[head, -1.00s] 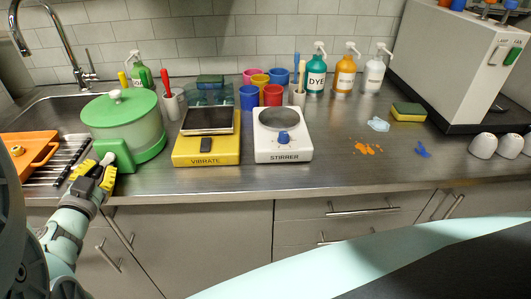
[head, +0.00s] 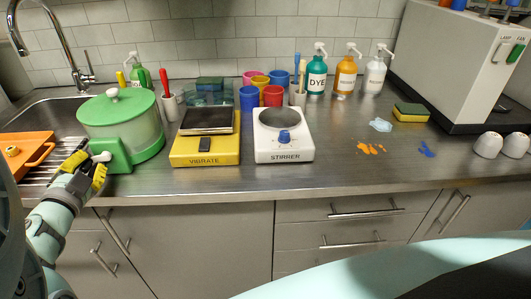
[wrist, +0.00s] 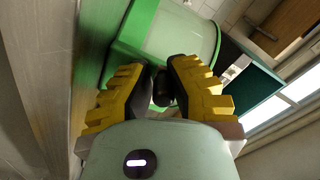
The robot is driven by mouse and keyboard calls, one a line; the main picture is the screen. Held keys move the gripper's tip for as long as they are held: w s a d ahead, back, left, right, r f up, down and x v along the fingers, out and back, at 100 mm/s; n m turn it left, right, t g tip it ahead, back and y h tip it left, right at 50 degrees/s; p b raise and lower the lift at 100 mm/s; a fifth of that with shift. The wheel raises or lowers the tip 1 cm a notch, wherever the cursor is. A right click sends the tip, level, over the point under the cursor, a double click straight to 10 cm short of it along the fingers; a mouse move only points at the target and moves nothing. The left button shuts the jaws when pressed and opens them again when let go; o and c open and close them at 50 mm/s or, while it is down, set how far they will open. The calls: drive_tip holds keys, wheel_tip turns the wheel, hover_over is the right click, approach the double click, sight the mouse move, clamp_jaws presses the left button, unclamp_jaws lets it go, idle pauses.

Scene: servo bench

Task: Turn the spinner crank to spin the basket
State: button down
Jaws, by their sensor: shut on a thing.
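The salad spinner (head: 130,132) has a green lid with a white knob and a clear body. It stands at the counter's left, in front of the sink. On its green side housing (head: 116,154) is the crank's white hub (head: 102,157). My gripper (head: 89,166), with yellow ridged fingers, is at the front left of this housing. In the wrist view, my gripper (wrist: 164,85) is shut on the dark crank handle (wrist: 163,90), beside the green housing. The fingers hide most of the handle. The basket's motion cannot be told.
A yellow vibrate plate (head: 205,153) and a white stirrer (head: 284,150) stand right of the spinner. An orange tray (head: 25,155) lies on the ribbed drainer at left. Cups and bottles stand behind. Orange and blue spills mark the right counter.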

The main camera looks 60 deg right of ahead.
drive_tip(key=shift+d+r, duration=0.15)
drive_tip(key=shift+r, duration=0.1)
drive_tip(key=c, duration=0.9)
unclamp_jaws()
drive_tip(key=shift+f, duration=0.1)
drive_tip(key=shift+a, duration=0.25)
drive_tip(key=v, duration=1.1)
drive_tip(key=shift+s+a, duration=0.25)
drive_tip(key=shift+o, duration=0.2)
